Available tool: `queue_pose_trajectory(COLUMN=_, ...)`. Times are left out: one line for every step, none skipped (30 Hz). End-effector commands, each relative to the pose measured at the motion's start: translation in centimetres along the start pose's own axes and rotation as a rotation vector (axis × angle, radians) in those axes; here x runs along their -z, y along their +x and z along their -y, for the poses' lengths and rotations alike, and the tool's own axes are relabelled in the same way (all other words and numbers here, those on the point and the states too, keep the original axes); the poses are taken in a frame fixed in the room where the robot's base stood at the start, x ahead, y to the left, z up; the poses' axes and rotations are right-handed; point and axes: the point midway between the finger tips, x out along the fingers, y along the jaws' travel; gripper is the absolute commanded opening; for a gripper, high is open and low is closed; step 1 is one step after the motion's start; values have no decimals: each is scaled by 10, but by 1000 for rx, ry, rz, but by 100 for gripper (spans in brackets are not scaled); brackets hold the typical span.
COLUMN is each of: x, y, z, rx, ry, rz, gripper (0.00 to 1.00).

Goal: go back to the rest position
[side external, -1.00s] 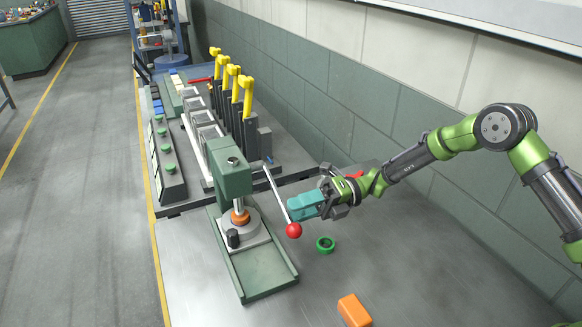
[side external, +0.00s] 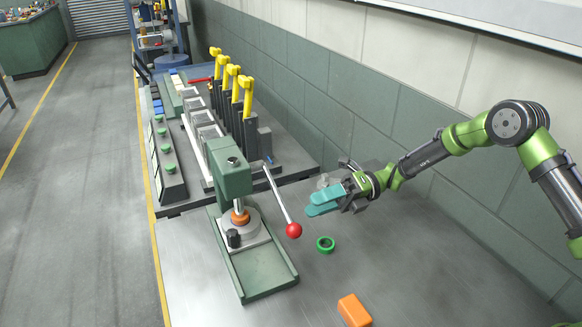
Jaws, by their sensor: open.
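My gripper (side external: 312,204) has teal fingers and hangs above the metal table, to the right of the green press (side external: 232,178). Its fingers are apart and nothing shows between them. The press lever (side external: 277,196) slopes down to the right and ends in a red ball (side external: 293,230). The ball lies below and left of the fingertips, with a gap between them. An orange part (side external: 240,217) sits under the press ram.
A green ring (side external: 325,244) and an orange block (side external: 354,311) lie on the table (side external: 430,270). Behind the press stand several yellow-topped levers (side external: 247,95) and a panel with green buttons (side external: 168,150). A tiled wall (side external: 400,120) borders the table at the right.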

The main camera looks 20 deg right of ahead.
Motion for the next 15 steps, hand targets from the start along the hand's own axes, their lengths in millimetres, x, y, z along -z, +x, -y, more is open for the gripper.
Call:
queue_pose_trajectory(x=6, y=0, z=5, rx=20, ry=-52, rz=-21, gripper=48)
queue_pose_trajectory(x=12, y=0, z=9, rx=35, ry=-86, rz=-41, gripper=48)
queue_pose_trajectory(x=24, y=0, z=15, rx=60, ry=-139, rz=-78, gripper=48)
queue_pose_trajectory(x=33, y=-1, z=17, rx=82, ry=-194, rz=-113, gripper=48)
queue_pose_trajectory(x=40, y=-3, z=16, rx=107, ry=-260, rz=-155, gripper=48)
queue_pose_trajectory(x=50, y=-7, z=13, rx=139, ry=-358, rz=-218, gripper=48)
queue_pose_trajectory(x=56, y=-10, z=9, rx=160, ry=-429, rz=-264, gripper=48)
queue_pose_trajectory(x=62, y=-12, z=6, rx=178, ry=-493, rz=-308, gripper=48)
queue_pose_trajectory(x=68, y=-16, z=0, rx=198, ry=-578, rz=-365, gripper=48)
queue_pose_trajectory(x=73, y=-20, z=-4, rx=212, ry=-639, rz=-408, gripper=48)
queue_pose_trajectory(x=77, y=-24, z=-8, rx=226, ry=-701, rz=-450, gripper=48)
queue_pose_trajectory(x=82, y=-30, z=-15, rx=244, ry=-787, rz=-511, gripper=48)
queue_pose_trajectory(x=86, y=-34, z=-21, rx=256, ry=-855, rz=-558, gripper=48)
queue_pose_trajectory(x=90, y=-40, z=-27, rx=268, ry=-922, rz=-608, gripper=48)
queue_pose_trajectory(x=94, y=-47, z=-35, rx=282, ry=-1015, rz=-676, gripper=48)
